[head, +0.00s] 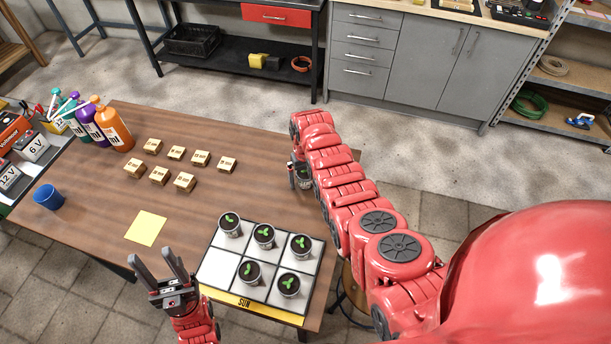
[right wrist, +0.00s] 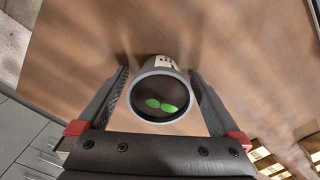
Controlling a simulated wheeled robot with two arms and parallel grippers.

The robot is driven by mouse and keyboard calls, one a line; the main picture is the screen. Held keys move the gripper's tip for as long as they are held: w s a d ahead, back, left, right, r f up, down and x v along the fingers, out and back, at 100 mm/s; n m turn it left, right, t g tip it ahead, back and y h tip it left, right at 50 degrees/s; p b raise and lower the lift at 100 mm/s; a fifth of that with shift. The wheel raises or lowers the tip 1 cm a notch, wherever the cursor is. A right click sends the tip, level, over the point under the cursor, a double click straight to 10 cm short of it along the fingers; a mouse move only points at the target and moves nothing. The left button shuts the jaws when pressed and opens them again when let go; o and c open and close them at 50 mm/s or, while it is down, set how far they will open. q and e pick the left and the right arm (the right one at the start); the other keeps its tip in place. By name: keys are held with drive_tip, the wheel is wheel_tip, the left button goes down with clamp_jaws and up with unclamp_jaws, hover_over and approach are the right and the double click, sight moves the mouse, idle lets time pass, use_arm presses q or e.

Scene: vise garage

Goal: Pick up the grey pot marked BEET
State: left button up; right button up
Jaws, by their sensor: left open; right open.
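A grey pot (right wrist: 158,97) with dark soil and a green seedling stands between the open fingers of my right gripper (right wrist: 159,75) in the right wrist view. Its pale label (right wrist: 164,62) is only partly visible and I cannot read it. In the head view this pot (head: 304,181) stands near the table's right edge, partly hidden by my right arm. My left gripper (head: 150,254) is open and empty near the table's front edge.
Several potted seedlings stand on a white-squared tray (head: 213,267) marked SUN on the wooden table (head: 240,131). Several small wooden blocks (head: 185,181), a yellow sheet (head: 146,229), a blue cup (head: 48,197) and bottles (head: 113,126) are further left. The table around the pot looks clear.

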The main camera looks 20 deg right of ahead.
drive_tip(key=shift+f, duration=0.15)
drive_tip(key=c, duration=1.4)
